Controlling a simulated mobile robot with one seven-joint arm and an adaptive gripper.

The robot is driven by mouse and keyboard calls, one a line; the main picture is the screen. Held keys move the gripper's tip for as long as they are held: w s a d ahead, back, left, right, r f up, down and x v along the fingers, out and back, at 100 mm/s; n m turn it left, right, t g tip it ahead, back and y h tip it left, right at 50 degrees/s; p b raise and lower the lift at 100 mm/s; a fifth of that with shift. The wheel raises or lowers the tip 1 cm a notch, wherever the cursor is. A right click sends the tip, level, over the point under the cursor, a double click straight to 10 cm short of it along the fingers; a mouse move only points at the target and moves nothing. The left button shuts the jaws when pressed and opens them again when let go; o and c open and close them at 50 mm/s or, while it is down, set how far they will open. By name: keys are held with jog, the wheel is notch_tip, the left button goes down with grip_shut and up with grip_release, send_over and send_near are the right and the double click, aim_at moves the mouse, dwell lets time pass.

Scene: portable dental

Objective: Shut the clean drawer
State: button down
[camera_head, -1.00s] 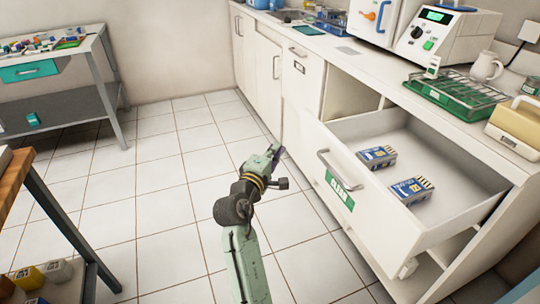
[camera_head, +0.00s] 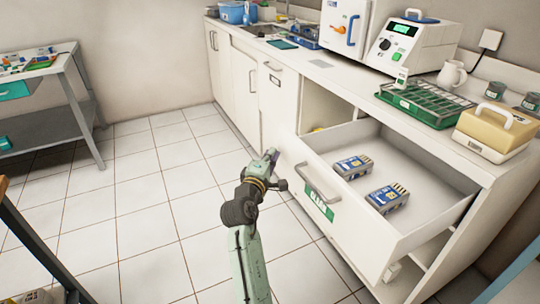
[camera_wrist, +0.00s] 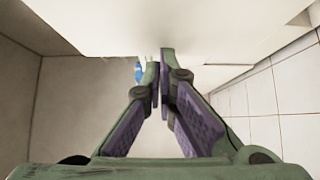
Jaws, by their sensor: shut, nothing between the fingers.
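The clean drawer (camera_head: 362,250) is pulled well out of the white counter. Its front has a metal bar handle (camera_head: 319,178) and a green label (camera_head: 318,202) reading CLEAN. Two blue-and-white boxes (camera_head: 352,167) (camera_head: 387,198) lie inside it. My gripper (camera_head: 272,157) is shut and empty, just left of the drawer front's far end in the head view. Whether it touches the drawer I cannot tell. In the wrist view the gripper (camera_wrist: 160,75) has its fingertips together below a pale surface whose identity is unclear.
The counter top holds a green rack (camera_head: 425,104), a beige case (camera_head: 495,132) and a white device (camera_head: 411,45). Open shelf space shows behind the drawer. A grey table (camera_head: 45,131) stands at the left. The tiled floor (camera_head: 150,210) between is clear.

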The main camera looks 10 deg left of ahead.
aim_at(348, 131)
jog(key=w+d+p, duration=0.2)
jog(key=w+d, duration=0.3)
jog(key=d, duration=0.3)
jog(key=w+d+p, duration=0.1)
jog(key=w+d, duration=0.5)
jog(key=d, duration=0.1)
jog(key=w+d+p, duration=0.2)
jog(key=w+d, duration=0.4)
jog(key=d, duration=0.2)
jog(key=shift+w+d+p, duration=0.1)
jog(key=shift+d+p, duration=0.2)
jog(key=shift+d, duration=0.15)
jog(key=shift+r, duration=0.1)
